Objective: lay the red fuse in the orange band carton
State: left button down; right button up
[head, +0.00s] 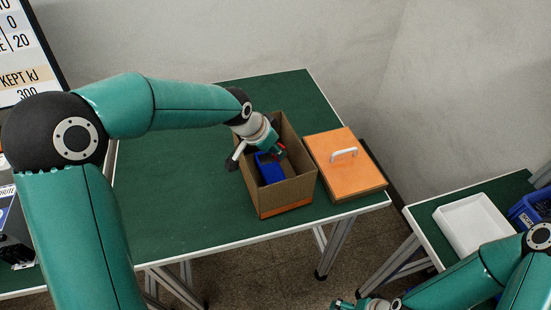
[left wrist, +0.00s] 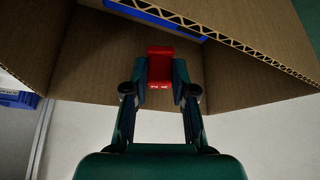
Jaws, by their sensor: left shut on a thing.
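The orange band carton (head: 291,193) is an open brown cardboard box with an orange strip low on its front. It stands near the front edge of the green table. My left gripper (head: 268,154) is at the carton's open top, its fingers partly hidden. In the left wrist view my left gripper (left wrist: 160,88) is shut on the red fuse (left wrist: 160,65), with the carton's cardboard walls (left wrist: 95,50) around and beyond it. I cannot tell how deep the fuse is. My right gripper (head: 365,303) is low at the bottom edge, far from the carton; its jaws are unclear.
A blue object (head: 270,170) is inside the carton. An orange-topped box with a white handle (head: 338,175) stands just right of the carton. A white tray (head: 474,222) and a blue bin (head: 530,208) are on the right table. The green table (head: 185,190) is clear left of the carton.

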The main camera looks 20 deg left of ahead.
pick_arm(q)
jog(key=shift+f, duration=2.2)
jog(key=c, duration=0.9)
grip_release()
jog(key=shift+c, duration=0.2)
jog(key=b+v, duration=0.1)
jog(key=v, duration=1.1)
jog(key=shift+s, duration=0.1)
